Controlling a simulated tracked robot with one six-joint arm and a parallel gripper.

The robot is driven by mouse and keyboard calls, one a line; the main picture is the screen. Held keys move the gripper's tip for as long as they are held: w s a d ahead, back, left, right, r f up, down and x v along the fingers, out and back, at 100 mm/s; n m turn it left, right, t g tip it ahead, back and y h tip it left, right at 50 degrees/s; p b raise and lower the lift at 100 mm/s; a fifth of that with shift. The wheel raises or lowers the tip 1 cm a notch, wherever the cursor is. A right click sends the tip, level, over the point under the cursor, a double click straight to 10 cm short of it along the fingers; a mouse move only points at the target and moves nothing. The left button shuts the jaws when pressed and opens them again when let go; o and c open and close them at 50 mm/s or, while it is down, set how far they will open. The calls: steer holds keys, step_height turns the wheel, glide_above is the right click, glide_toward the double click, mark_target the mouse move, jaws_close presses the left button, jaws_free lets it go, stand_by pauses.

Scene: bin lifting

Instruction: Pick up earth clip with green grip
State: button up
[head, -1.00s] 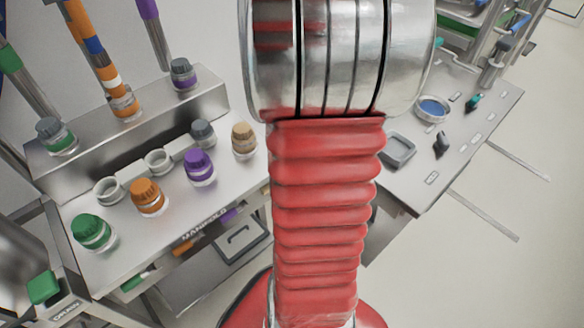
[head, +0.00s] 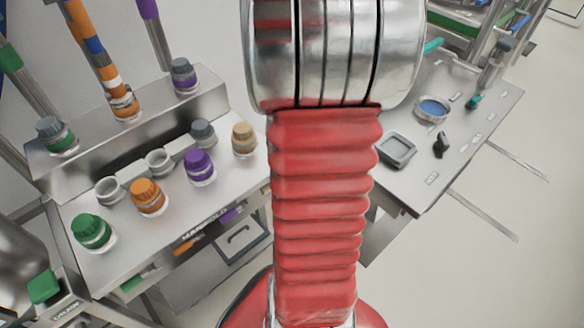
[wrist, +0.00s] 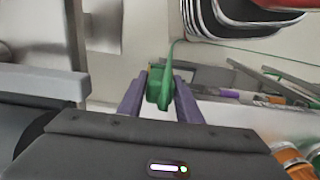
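The earth clip's green grip (wrist: 159,86) shows in the wrist view between my gripper's two dark purple fingers. My gripper (wrist: 163,80) is closed to a narrow gap that the green grip fills. A green cable runs up from the grip. The clip's jaws cannot be made out. In the head view my red arm fills the middle and hides my gripper and the clip.
A bench (head: 60,210) with coloured caps stands at left, a green block (head: 43,287) near its front. Pale floor is clear at lower right.

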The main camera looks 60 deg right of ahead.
jaws_close()
steer(key=shift+r, duration=0.1)
step_height(320, 180, up, 10)
steer(key=shift+f, duration=0.1)
stand_by(0.6)
stand_by(0.9)
